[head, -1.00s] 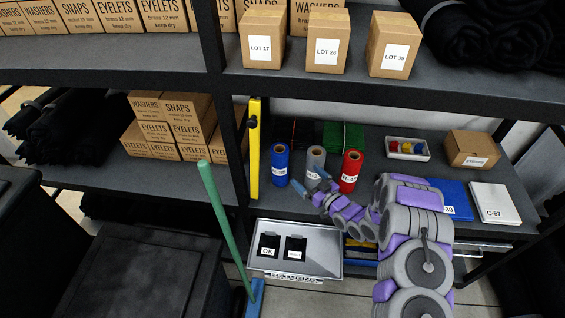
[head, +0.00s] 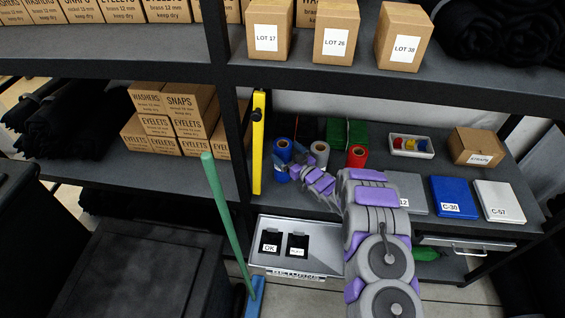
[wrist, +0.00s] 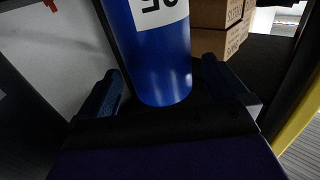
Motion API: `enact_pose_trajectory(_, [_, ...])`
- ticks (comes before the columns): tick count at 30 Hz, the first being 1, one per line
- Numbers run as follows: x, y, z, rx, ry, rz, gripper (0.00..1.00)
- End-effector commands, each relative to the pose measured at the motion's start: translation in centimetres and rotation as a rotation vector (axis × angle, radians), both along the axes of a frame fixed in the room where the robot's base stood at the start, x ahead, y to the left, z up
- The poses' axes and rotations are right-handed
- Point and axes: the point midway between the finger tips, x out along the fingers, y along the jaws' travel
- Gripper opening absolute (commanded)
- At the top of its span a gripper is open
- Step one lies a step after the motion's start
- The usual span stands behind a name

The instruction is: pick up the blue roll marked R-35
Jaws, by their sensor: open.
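The blue roll (head: 282,152) stands upright on the lower shelf (head: 386,150), left of a grey roll (head: 319,153) and a red roll (head: 357,156). In the wrist view the blue roll (wrist: 158,60) shows large, with part of its white label, upside down, at the top edge. My gripper (wrist: 172,105) is open, with one finger on each side of the blue roll's near end in that view. I cannot tell whether the fingers touch it. In the head view my gripper (head: 288,170) is at the front of the blue roll and hides its label.
A yellow upright bar (head: 258,145) stands just left of the blue roll. The upper shelf (head: 340,78) with boxes overhangs the rolls. Binders, including blue C-30 (head: 452,192), lie to the right. A grey returns tray (head: 330,235) sits below, beside a green pole (head: 222,205).

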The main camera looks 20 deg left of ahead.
Motion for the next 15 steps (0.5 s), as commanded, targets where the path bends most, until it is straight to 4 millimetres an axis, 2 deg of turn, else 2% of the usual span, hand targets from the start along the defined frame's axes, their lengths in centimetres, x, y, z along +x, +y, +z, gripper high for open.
enact_pose_trajectory(9, [1.9, 3.1, -0.1, 0.003, -0.003, 0.002, 1.0])
enact_pose_trajectory(15, [2.5, 4.0, 0.0, 0.002, 0.0, 0.0, 1.0])
